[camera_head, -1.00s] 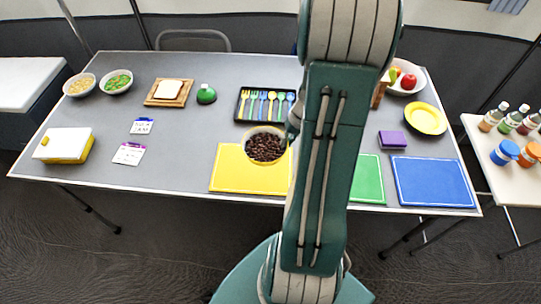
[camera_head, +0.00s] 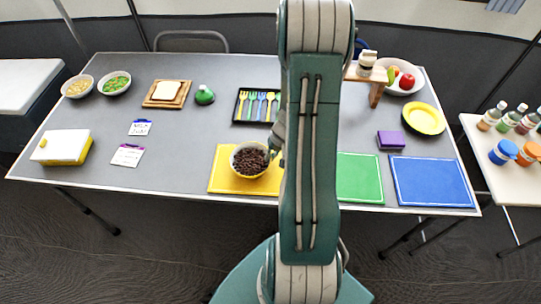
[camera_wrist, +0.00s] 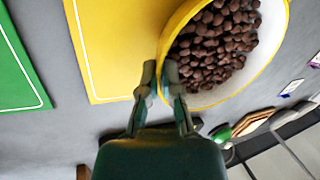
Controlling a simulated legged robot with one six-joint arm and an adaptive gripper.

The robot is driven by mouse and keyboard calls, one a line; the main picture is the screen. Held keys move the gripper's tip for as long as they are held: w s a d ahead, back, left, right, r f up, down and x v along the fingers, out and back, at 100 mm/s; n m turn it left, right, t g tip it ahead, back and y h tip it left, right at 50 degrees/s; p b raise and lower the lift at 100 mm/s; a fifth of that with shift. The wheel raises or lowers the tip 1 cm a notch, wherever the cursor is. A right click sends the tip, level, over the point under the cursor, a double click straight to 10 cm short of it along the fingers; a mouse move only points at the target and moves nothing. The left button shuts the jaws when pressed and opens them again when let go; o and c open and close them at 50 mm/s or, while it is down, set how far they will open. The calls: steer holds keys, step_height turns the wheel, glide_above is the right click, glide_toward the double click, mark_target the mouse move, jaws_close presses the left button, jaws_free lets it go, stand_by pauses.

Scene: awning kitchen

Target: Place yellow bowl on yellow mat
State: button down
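The yellow bowl (camera_head: 236,166) has a pale inside and is filled with dark brown beans. It is over the yellow mat (camera_head: 222,180), within its outline in the head view; I cannot tell whether it touches it. In the wrist view the bowl (camera_wrist: 275,45) is at the upper right, with the mat (camera_wrist: 115,45) beside and beneath it. My gripper (camera_wrist: 161,72) has its fingers on either side of the bowl's near rim and is shut on it. In the head view my gripper (camera_head: 271,153) is at the bowl's right side, partly hidden by my arm.
A green mat (camera_head: 360,178) and a blue mat (camera_head: 432,182) lie to the right. A cutlery tray (camera_head: 238,111) is behind the bowl. A yellow plate (camera_head: 424,119) and purple box (camera_head: 390,140) are farther right.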

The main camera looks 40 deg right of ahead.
steer(key=c, duration=0.8)
jaws_free()
steer(key=v, duration=1.2)
steer(key=w+a+r+n+h, duration=0.1)
steer(key=w+a+r+n, duration=0.1)
steer(key=a+r, duration=0.55)
steer(key=s+a+r+n+t+h, duration=0.1)
steer(key=s+a+r+n, duration=0.1)
steer(key=s+a+r, duration=0.2)
steer(key=s+a+r+n+t+h, duration=0.1)
steer(key=s+a+r+n+t, duration=0.1)
steer(key=a+r, duration=0.8)
steer(key=s+a+n, duration=0.1)
steer(key=s+a, duration=0.1)
steer(key=a, duration=0.3)
steer(key=shift+a, duration=0.15)
